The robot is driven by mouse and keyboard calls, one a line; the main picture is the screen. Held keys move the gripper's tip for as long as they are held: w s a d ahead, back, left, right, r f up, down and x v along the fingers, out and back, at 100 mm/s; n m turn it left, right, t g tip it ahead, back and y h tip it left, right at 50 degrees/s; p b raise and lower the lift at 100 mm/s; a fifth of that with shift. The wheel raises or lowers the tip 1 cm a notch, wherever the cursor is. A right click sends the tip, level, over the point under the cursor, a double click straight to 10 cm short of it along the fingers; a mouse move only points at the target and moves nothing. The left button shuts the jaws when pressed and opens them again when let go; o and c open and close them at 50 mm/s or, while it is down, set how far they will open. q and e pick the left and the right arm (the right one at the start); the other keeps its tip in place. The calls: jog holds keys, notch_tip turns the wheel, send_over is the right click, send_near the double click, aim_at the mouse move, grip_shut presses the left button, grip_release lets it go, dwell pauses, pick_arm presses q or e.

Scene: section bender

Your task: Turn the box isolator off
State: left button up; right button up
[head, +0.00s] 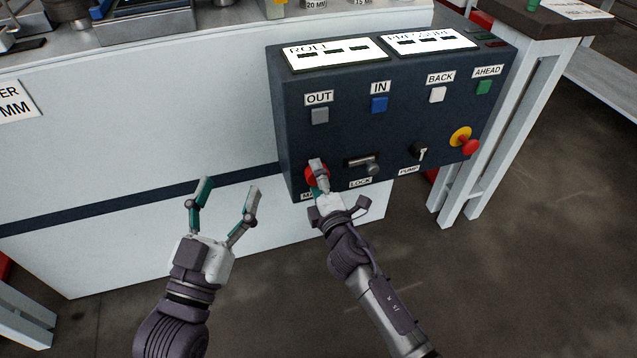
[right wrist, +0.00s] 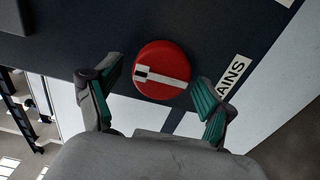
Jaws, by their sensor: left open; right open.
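The box isolator (head: 311,176) is a red round switch at the lower left of the dark control box (head: 340,130), above a label partly hidden by my right gripper. In the right wrist view the isolator (right wrist: 174,58) is a red disc with a white bar handle, black-marked at its left end, beside a MAINS label (right wrist: 235,77). My right gripper (head: 320,185) is in front of it, open, with one finger on each side of the disc and no clear contact. My left gripper (head: 228,190) is open and empty, left of the box, before the white machine side.
The box also carries a lock lever (head: 364,164), a black pump switch (head: 418,152), a red emergency button (head: 468,145) on yellow, and coloured push buttons above. A white-legged table (head: 480,170) stands to the right. The floor in front is clear.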

jog(key=v, duration=1.2)
